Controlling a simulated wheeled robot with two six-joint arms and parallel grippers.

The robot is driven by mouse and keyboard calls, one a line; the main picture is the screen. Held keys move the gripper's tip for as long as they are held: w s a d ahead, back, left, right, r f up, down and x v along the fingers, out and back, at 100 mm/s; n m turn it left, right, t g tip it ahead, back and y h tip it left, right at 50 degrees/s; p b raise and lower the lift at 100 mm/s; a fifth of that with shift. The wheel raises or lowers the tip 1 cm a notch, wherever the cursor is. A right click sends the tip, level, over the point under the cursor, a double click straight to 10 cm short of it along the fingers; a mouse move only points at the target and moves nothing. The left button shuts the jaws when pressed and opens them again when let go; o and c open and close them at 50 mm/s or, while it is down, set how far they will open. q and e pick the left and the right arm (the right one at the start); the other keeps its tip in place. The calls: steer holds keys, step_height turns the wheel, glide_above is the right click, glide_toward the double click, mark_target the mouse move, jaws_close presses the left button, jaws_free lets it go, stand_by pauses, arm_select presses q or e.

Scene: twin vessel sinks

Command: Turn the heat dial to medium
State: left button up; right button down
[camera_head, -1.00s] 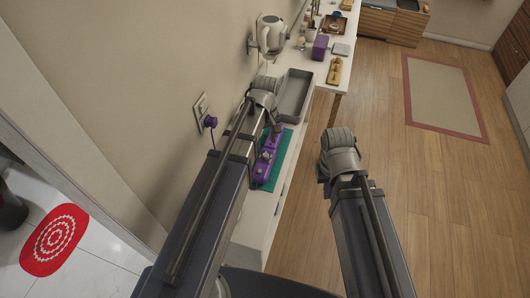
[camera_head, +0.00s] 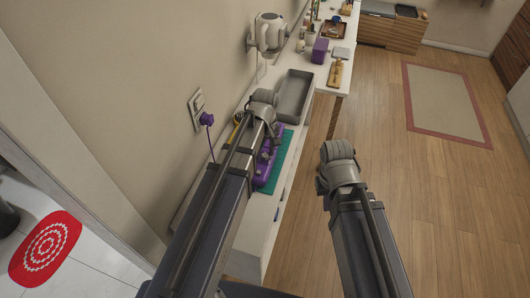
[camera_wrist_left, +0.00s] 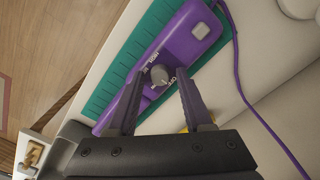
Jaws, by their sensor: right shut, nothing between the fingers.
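A purple appliance (camera_wrist_left: 185,40) with a grey round dial (camera_wrist_left: 159,76) lies on a teal mat (camera_wrist_left: 128,48) in the left wrist view. Print beside the dial reads HIGH and OFF; part of the scale is hidden or too small to read. The appliance also shows on the counter in the head view (camera_head: 266,165), partly behind my left arm. My left gripper (camera_wrist_left: 160,74) is open, with one finger on each side of the dial and gaps showing. My right gripper (camera_head: 321,186) is shut and empty over the floor, mostly hidden by its wrist.
A purple cord (camera_wrist_left: 246,92) runs from the appliance to a purple plug (camera_head: 207,119) in the wall. A grey tray (camera_head: 294,96) stands beyond the mat on the white counter. A white wall-mounted device (camera_head: 269,34) hangs above.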

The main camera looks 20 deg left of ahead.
arm_select(q)
jaws_close()
stand_by(0.5)
steer(key=m, duration=0.6)
steer(key=shift+m, duration=0.3)
steer(key=m, duration=1.3)
steer(key=shift+m, duration=0.3)
steer(key=m, duration=0.3)
steer(key=shift+m, duration=2.2)
